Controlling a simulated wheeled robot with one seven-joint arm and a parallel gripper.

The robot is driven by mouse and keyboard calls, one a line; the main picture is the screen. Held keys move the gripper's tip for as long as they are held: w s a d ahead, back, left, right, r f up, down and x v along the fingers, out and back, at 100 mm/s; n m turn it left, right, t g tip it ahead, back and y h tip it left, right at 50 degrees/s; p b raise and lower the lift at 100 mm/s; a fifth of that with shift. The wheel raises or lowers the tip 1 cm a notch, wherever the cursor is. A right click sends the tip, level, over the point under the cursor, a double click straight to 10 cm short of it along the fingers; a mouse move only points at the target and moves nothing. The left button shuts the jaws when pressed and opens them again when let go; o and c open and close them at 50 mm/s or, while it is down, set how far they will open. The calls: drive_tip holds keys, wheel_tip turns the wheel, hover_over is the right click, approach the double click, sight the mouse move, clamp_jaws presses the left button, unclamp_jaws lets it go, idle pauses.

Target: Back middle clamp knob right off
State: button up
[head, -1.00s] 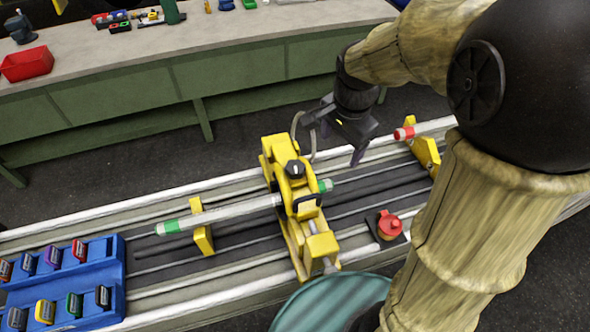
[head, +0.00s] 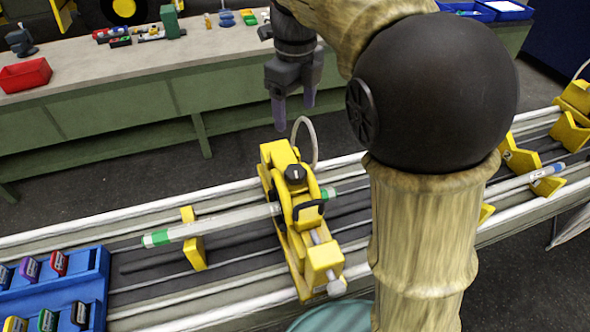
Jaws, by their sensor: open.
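The yellow clamp (head: 282,165) stands on the rail bench in the middle of the head view. A dark knob (head: 295,173) sits on its top and a black handle (head: 309,209) is on its front side. A pale tube with green ends (head: 225,216) runs into the clamp from the left. My gripper (head: 294,115) is above and behind the clamp, pointing down. Its two fingers are apart with nothing between them, and it touches nothing that I can see. My arm hides the bench to the right of the clamp.
A yellow support (head: 194,252) holds the tube left of the clamp. A blue tray (head: 95,272) with coloured blocks is at lower left. A grey hose (head: 315,140) loops up behind the clamp. A green workbench (head: 130,105) with a red bin (head: 26,74) stands behind.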

sight(295, 171)
wheel_tip(295, 171, down, 18)
drive_tip(key=shift+r, duration=0.25)
idle(0.6)
drive_tip(key=c, duration=1)
drive_tip(key=shift+r+n+p, duration=0.1)
drive_tip(key=shift+n+p, duration=0.3)
drive_tip(key=shift+p, duration=0.05)
